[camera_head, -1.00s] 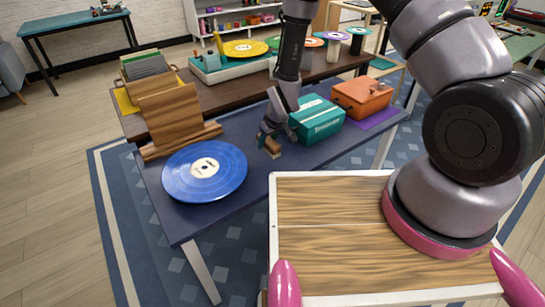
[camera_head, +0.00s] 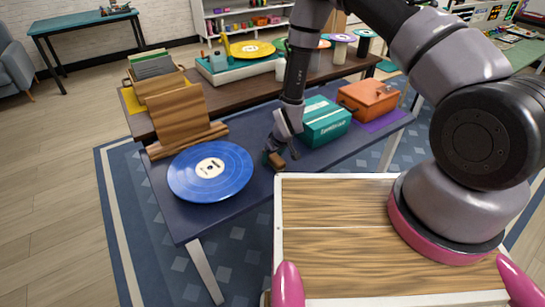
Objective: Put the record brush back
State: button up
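The record brush (camera_head: 277,160) is a small brown block at the tips of my gripper (camera_head: 280,152), over the dark blue table near its front edge. My gripper points down and appears shut on the brush; the fingers are small and partly hidden by the wrist. I cannot tell whether the brush touches the tabletop. A blue record (camera_head: 190,180) lies left of the brush. A teal box (camera_head: 326,124) with pale lettering stands to the right of my gripper.
An orange case (camera_head: 367,98) sits on a purple mat (camera_head: 390,119) at the right. A wooden stand (camera_head: 178,118) and a record crate (camera_head: 158,83) are at the left. A turntable (camera_head: 222,66) and several spindles with discs stand on the brown rear table.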

jog(key=d+r+m+t, duration=0.15)
jog(key=d+r, duration=0.25)
jog(key=r, duration=0.9)
jog(key=d+r+m, duration=0.2)
jog(key=d+r, duration=0.3)
jog(key=r, duration=0.8)
jog(key=d+r+m, duration=0.1)
jog(key=d+r, duration=0.3)
jog(key=r, duration=0.9)
jog(key=s+d+r+m, duration=0.2)
jog(key=s+d+r, duration=0.2)
jog(key=r, duration=0.3)
jog(key=s+d+r+m, duration=0.2)
jog(key=s+d+r, duration=0.2)
jog(key=r, duration=0.3)
jog(key=s+d+r+m+t, duration=0.1)
jog(key=s+d+r, duration=0.1)
jog(key=s, duration=0.4)
jog(key=s+d+r+m+t, duration=0.1)
jog(key=s+d+r, duration=0.1)
jog(key=s+r, duration=0.2)
jog(key=shift+s+d+r+h, duration=0.2)
jog(key=shift+s+r+h, duration=0.1)
jog(key=shift+s, duration=0.85)
